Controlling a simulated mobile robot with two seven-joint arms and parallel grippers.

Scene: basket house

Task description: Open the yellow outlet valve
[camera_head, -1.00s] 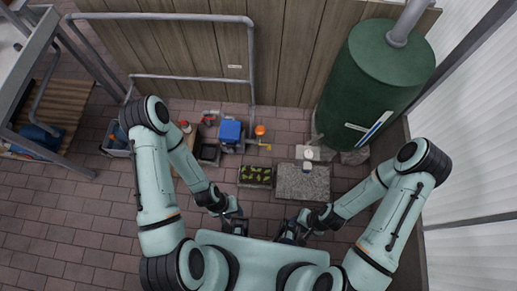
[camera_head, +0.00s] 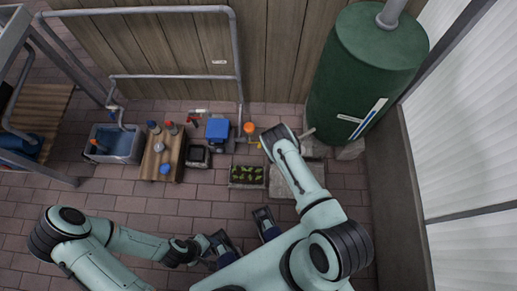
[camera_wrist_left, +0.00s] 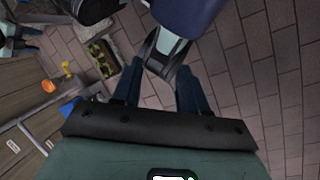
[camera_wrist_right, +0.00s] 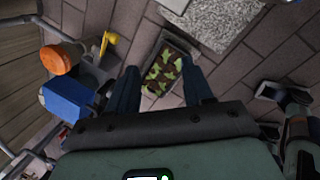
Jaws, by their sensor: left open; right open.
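The yellow outlet valve (camera_head: 257,144) is a small yellow handle beside an orange-capped filter (camera_head: 250,128), near the fence. In the right wrist view the yellow handle (camera_wrist_right: 107,42) stands up just right of the orange cap (camera_wrist_right: 60,57); it shows small in the left wrist view (camera_wrist_left: 65,70). My left gripper (camera_head: 222,242) is open and empty, low in the head view, well away from the valve. My right gripper (camera_wrist_right: 160,88) is open and empty; the valve lies ahead and left of its fingers, apart from them. My right arm covers floor to the valve's right.
A blue box-shaped unit (camera_head: 217,129) stands left of the filter. A planter (camera_head: 246,184) is in front. A wooden bench with bottles (camera_head: 157,170) and a grey tub (camera_head: 125,148) are left. A green tank (camera_head: 365,75) stands right.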

